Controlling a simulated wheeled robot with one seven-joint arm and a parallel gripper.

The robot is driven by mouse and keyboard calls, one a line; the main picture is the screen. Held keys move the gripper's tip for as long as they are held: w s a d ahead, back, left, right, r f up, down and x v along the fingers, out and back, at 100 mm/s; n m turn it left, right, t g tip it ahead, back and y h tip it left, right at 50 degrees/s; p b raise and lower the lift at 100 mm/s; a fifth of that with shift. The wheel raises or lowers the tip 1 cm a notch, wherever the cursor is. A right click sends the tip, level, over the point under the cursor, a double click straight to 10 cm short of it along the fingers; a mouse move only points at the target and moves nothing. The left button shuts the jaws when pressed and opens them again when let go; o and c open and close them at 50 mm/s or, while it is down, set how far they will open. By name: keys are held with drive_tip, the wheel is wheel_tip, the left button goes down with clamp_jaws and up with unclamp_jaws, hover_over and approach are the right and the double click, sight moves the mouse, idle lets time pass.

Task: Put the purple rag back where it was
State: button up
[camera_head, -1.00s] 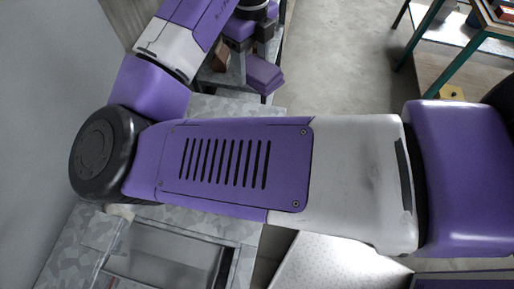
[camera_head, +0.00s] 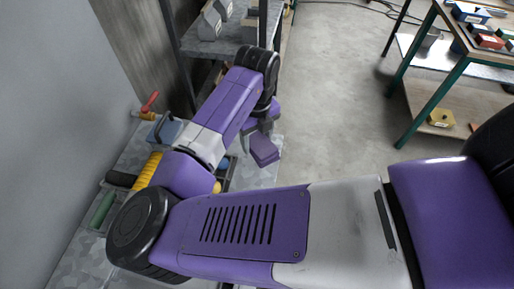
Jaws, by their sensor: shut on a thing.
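The purple rag (camera_head: 265,150) is a small folded block at the end of my arm, right of the upper middle of the head view. My gripper (camera_head: 260,134) is shut on it and holds it near the right edge of the grey mottled bench (camera_head: 262,172). The fingertips are small and partly hidden by the wrist. I cannot tell whether the rag touches the bench.
A grey shelf (camera_head: 222,42) with grey blocks stands behind the arm. Left on the bench are a red-handled valve (camera_head: 150,103), a yellow coiled hose (camera_head: 147,170) and a green item (camera_head: 102,210). A green-legged table (camera_head: 424,105) stands right. The floor (camera_head: 335,90) between is clear.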

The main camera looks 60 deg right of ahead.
sight(257, 150)
drive_tip(key=shift+f, duration=2.5)
drive_tip(key=shift+f, duration=0.15)
drive_tip(key=o, duration=1.2)
